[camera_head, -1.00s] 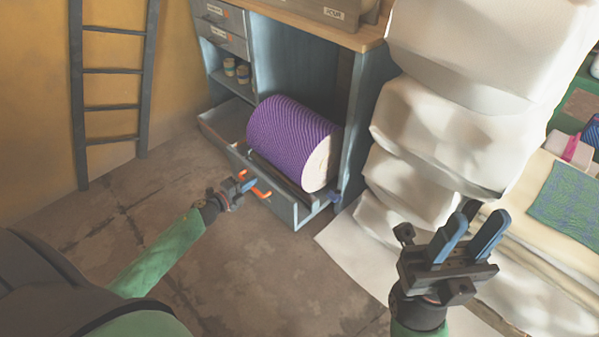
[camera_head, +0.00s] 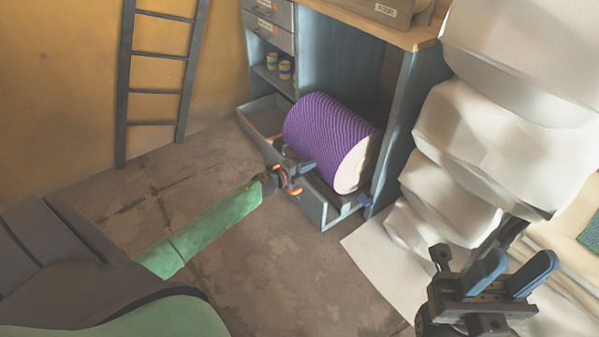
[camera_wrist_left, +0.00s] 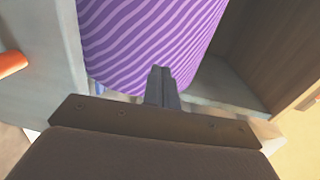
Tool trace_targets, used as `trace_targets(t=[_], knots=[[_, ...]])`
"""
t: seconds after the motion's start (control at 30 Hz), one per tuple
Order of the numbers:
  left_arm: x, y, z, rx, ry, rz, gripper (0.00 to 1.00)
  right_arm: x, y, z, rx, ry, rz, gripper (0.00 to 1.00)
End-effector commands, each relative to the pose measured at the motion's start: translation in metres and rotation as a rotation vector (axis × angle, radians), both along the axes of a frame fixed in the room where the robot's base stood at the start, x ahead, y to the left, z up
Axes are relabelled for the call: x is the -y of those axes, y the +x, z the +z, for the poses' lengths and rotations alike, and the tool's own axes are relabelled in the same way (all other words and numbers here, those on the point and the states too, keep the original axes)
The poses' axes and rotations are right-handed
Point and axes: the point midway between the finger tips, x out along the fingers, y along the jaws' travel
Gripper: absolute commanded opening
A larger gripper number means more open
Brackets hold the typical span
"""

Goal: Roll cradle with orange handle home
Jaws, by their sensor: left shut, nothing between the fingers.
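The grey-blue cradle (camera_head: 312,207) juts out of the bottom of the blue cabinet and carries a big purple ribbed roll (camera_head: 325,130) with a cream end. Its orange handle (camera_head: 294,191) is on the front panel, partly hidden by my left gripper. My left gripper (camera_head: 304,167) is shut and empty at the cradle's front edge, close to the roll. In the left wrist view the shut fingers (camera_wrist_left: 162,85) point at the purple roll (camera_wrist_left: 150,40), with the orange handle (camera_wrist_left: 12,63) off to the left. My right gripper (camera_head: 520,264) is open and empty at the lower right.
The blue cabinet (camera_head: 400,120) has small drawers and a shelf with jars (camera_head: 285,70). White padded stacks (camera_head: 470,150) stand right of the cabinet. A ladder (camera_head: 122,90) leans on the wall. The floor in front is clear.

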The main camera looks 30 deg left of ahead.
Motion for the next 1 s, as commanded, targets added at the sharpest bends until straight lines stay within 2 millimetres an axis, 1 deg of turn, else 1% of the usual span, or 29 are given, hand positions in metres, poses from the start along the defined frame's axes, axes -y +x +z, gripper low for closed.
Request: trace_targets(t=[0.03,0.1,0.3,0.47,0.83,1.0], knots=[[0.003,0.007,-0.002,0.001,0.000,-0.001,0.00,-0.001,0.000,-0.005,-0.002,-0.003,-0.002,0.36],[0.006,0.014,-0.003,0.000,0.000,-0.001,0.00,-0.001,0.001,-0.007,-0.005,-0.008,-0.004,0.36],[0.012,0.027,-0.004,0.000,-0.001,0.000,0.00,-0.003,0.002,-0.012,-0.012,-0.021,-0.005,0.36],[0.013,0.031,-0.004,-0.001,0.000,0.000,0.00,-0.003,0.002,-0.013,-0.012,-0.025,-0.005,0.36],[0.013,0.032,-0.003,-0.001,-0.001,0.000,0.00,-0.003,0.001,-0.012,-0.009,-0.027,-0.004,0.36],[0.017,0.043,-0.001,0.001,-0.001,0.001,0.00,-0.003,0.001,-0.009,-0.007,-0.022,-0.004,0.36]])
